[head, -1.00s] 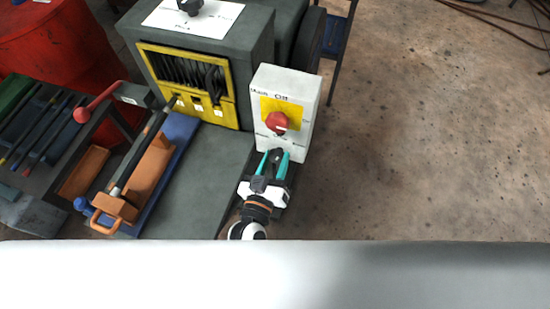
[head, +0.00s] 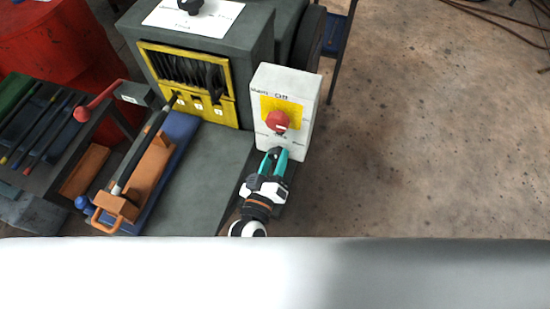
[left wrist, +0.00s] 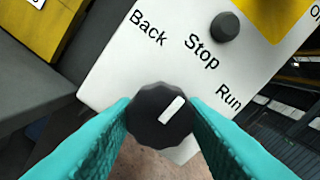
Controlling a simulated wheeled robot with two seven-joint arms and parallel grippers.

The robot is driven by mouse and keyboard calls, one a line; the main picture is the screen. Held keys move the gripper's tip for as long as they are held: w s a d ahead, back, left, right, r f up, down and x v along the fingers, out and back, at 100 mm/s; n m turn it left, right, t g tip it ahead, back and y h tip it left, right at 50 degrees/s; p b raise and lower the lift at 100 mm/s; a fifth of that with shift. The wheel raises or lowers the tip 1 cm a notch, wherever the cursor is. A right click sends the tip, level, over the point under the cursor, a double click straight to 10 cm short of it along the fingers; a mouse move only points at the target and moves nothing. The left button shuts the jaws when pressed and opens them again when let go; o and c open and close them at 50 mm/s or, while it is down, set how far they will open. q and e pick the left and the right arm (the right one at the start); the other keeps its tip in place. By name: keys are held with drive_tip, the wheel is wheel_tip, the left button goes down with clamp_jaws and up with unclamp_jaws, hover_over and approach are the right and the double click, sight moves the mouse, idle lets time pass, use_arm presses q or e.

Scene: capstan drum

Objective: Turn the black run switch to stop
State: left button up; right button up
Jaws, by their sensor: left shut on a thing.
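The black run switch (left wrist: 160,116) is a faceted knob with a white pointer line, low on a white box. It sits between the teal fingers of my left gripper (left wrist: 161,122), which is shut on it. In the left wrist view, the labels Back, Stop (left wrist: 201,51) and Run (left wrist: 229,97) arc around it. The pointer aims up and right, close to Stop and slightly to its Run side. In the head view my left gripper (head: 273,159) reaches the lower face of the white box (head: 292,151), and the fingers partly hide the switch. My right gripper is out of view.
A red mains knob (head: 277,121) on a yellow plate sits just above the gripper. A small black round part (left wrist: 225,27) is near Stop. A grey machine with a yellow lever panel (head: 166,63) stands left. Bare floor (head: 420,150) is open to the right.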

use_arm(q)
drive_tip(key=o, duration=1)
drive_tip(key=b+v, duration=0.2)
drive_tip(key=v, duration=1)
